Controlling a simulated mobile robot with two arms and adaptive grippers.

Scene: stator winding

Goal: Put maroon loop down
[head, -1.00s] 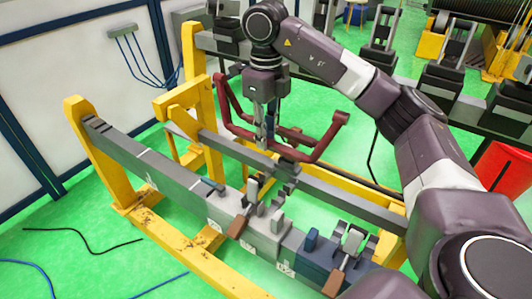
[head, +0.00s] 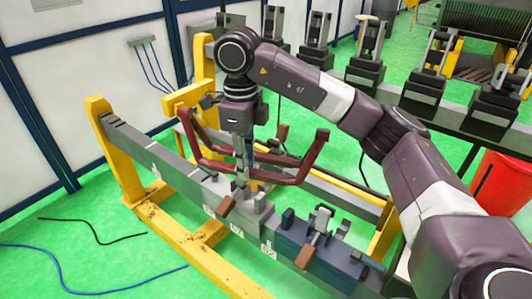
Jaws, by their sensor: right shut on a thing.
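The maroon loop (head: 298,177) hangs in my right gripper (head: 241,165), just above the winding bench. Its near bar runs behind and beside the fingers, and its right end rises in a bent arm. My right gripper points down and is shut on the loop. Its fingertips are close to the grey block (head: 248,207) on the bench's front beam; I cannot tell whether the loop touches the block. Part of the loop is hidden behind the gripper. My left gripper is not in view.
The bench has a yellow frame (head: 127,170) and a long grey beam (head: 150,150). Clamps with brown handles (head: 307,255) stand on the beam. A red bin (head: 497,183) stands at the right. Cables (head: 90,290) lie on the green floor at the left.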

